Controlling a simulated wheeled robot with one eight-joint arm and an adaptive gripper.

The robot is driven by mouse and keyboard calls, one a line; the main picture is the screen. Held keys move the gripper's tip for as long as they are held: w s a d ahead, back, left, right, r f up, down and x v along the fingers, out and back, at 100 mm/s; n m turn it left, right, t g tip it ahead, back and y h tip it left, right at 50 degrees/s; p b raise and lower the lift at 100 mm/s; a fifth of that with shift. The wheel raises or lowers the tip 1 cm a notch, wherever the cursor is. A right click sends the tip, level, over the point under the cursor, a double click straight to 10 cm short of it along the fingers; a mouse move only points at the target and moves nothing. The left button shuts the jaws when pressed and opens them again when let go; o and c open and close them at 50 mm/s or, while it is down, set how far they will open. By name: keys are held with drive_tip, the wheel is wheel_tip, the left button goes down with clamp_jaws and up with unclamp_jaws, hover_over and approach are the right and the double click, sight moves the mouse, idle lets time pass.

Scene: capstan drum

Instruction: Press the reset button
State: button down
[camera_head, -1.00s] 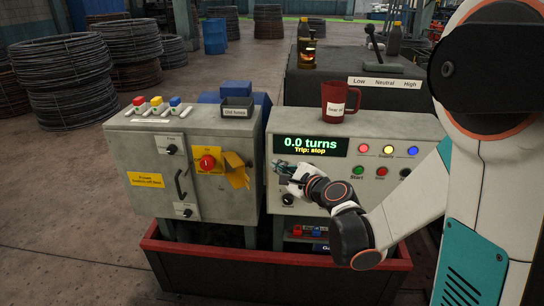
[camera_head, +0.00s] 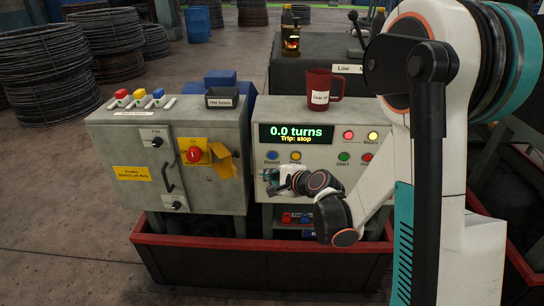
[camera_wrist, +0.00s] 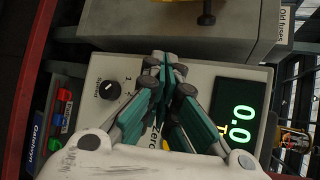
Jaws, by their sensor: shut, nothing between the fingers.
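The reset button (camera_head: 272,155) is a blue round button with a label under it. It sits on the grey control panel below the display (camera_head: 297,134), left of a yellow button (camera_head: 295,156). The display reads "0.0 turns" and "Trip: stop". My gripper (camera_head: 266,176) is shut and empty, just below the blue button in the head view; I cannot tell whether it touches the panel. In the wrist view my gripper (camera_wrist: 165,62) points at the panel between a selector knob (camera_wrist: 110,90) and the display (camera_wrist: 240,112). The blue button is hidden there behind the fingers.
A green button (camera_head: 344,156) and a red button partly behind my arm are to the right. A red mug (camera_head: 320,88) stands on top of the panel. The left cabinet (camera_head: 125,150) has a red emergency knob (camera_head: 194,154). A red-rimmed tray (camera_head: 165,240) runs below.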

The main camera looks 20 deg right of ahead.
drive_tip(key=shift+w+d, duration=0.3)
drive_tip(key=shift+w, duration=0.7)
drive_tip(key=shift+w+d, duration=0.35)
drive_tip(key=shift+w, duration=0.65)
drive_tip(key=shift+w+d, duration=0.3)
drive_tip(key=shift+w, duration=0.7)
drive_tip(key=shift+w, duration=0.15)
drive_tip(key=shift+w+d, duration=0.15)
drive_tip(key=shift+w, duration=0.1)
drive_tip(key=shift+w+d, duration=0.1)
drive_tip(key=shift+w, duration=0.3)
drive_tip(key=shift+s, duration=0.1)
drive_tip(key=shift+s+a, duration=0.25)
drive_tip(key=shift+s, duration=0.45)
drive_tip(key=s, duration=0.1)
drive_tip(key=s+a+b, duration=0.1)
drive_tip(key=s, duration=0.2)
drive_tip(key=shift+s+a, duration=0.25)
drive_tip(key=shift+s, duration=0.15)
